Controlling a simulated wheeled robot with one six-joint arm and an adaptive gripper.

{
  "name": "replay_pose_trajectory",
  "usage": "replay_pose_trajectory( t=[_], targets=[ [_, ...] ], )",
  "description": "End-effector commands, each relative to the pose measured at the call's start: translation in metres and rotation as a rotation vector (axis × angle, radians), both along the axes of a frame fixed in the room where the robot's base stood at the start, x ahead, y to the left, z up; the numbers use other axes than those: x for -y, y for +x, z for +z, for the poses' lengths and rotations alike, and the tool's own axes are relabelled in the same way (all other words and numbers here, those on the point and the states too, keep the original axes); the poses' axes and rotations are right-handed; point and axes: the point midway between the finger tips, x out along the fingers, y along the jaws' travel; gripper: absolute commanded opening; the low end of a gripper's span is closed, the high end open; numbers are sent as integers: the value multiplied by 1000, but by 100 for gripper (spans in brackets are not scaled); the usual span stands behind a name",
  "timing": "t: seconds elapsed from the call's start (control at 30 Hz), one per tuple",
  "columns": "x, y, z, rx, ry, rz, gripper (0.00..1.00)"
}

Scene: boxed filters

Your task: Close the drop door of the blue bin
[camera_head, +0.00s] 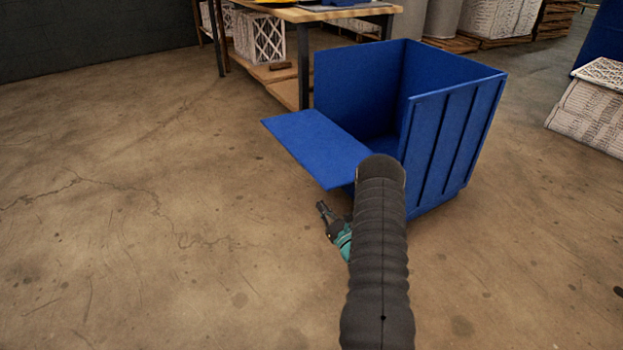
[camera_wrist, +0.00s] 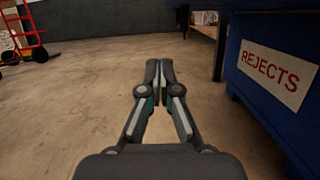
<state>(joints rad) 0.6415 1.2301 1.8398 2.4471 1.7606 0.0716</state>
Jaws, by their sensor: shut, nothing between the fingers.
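The blue bin (camera_head: 452,135) stands on the floor, its top open. Its drop door (camera_head: 316,146) is folded out from the front wall toward the left and lies about level, well off the upright. My gripper (camera_head: 323,208) is low, below and just beyond the door's near corner, apart from it as far as I can tell. In the wrist view my gripper (camera_wrist: 160,68) is shut and empty, its fingertips together. The bin's blue face with a white REJECTS sign (camera_wrist: 276,72) is close on the right there. My arm hides part of the bin's near lower side.
A wooden workbench (camera_head: 300,14) with dark legs stands behind the bin. White pleated filters (camera_head: 590,112) are stacked at the right. A red hand truck (camera_wrist: 22,32) shows at the left of the wrist view. The floor left of the bin is clear.

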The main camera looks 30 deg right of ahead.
Motion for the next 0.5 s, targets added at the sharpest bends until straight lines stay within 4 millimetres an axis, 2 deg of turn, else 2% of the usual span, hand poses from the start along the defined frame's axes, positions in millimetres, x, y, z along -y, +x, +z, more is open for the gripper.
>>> replay_pose_trajectory(
  t=[0.13,0.23,0.5],
  targets=[
    [9,-1,-8,0,11,-34,0],
    [9,7,-7,0,10,-37,0],
    [6,53,6,3,9,-33,0]
  ],
)
